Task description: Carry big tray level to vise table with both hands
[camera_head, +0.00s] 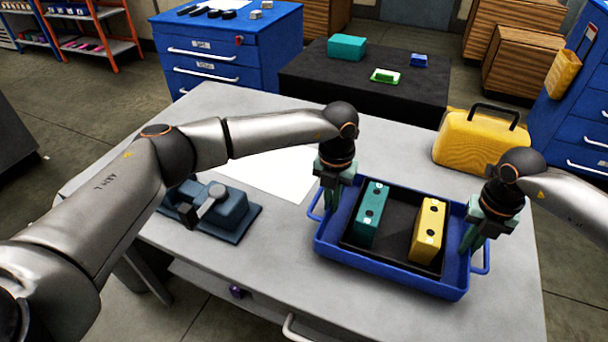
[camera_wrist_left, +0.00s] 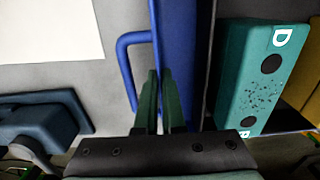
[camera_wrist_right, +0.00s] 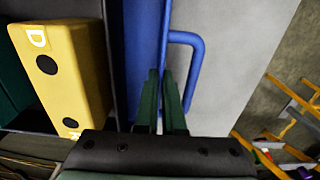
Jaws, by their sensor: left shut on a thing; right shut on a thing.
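The big blue tray (camera_head: 390,265) is over the grey table with the vise (camera_head: 220,207), to the right of the vise. It looks level; I cannot tell whether its underside touches the tabletop. A black insert in the tray holds a teal block (camera_head: 371,215) and a yellow block (camera_head: 428,232), both in place. My left gripper (camera_head: 328,205) is shut on the tray's left side, by the blue handle (camera_wrist_left: 128,62). My right gripper (camera_head: 468,245) is shut on the tray's right side, by the other handle (camera_wrist_right: 190,62).
A white sheet (camera_head: 270,172) lies on the table (camera_head: 235,110) behind the vise. A yellow case (camera_head: 480,143) stands at the back right. A black table (camera_head: 300,82) with a teal box (camera_head: 346,47) and small items stands behind. Blue drawer cabinets stand at back left and right.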

